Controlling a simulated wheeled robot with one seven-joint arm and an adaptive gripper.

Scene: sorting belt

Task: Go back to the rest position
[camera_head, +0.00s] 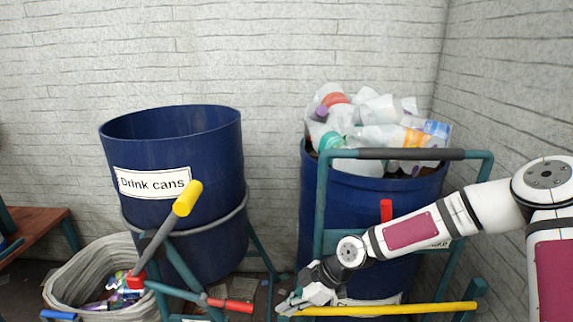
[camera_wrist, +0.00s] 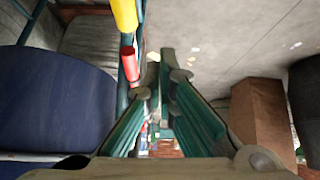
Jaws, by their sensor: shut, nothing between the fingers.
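My gripper (camera_head: 287,306) is low at the bottom middle of the head view, at the end of my white and maroon arm, which reaches in from the right. It is in front of the right-hand blue barrel (camera_head: 318,219) and close to a yellow bar (camera_head: 400,309). A red grip and a yellow handle lie just left of the fingertips there.
A blue barrel (camera_head: 218,145) labelled "Drink cans" stands left on a teal trolley. The right barrel is heaped with plastic bottles (camera_head: 385,112) behind a teal frame (camera_head: 321,195). A grey bin (camera_head: 70,279) holds small items at lower left. Brick walls close the back and right.

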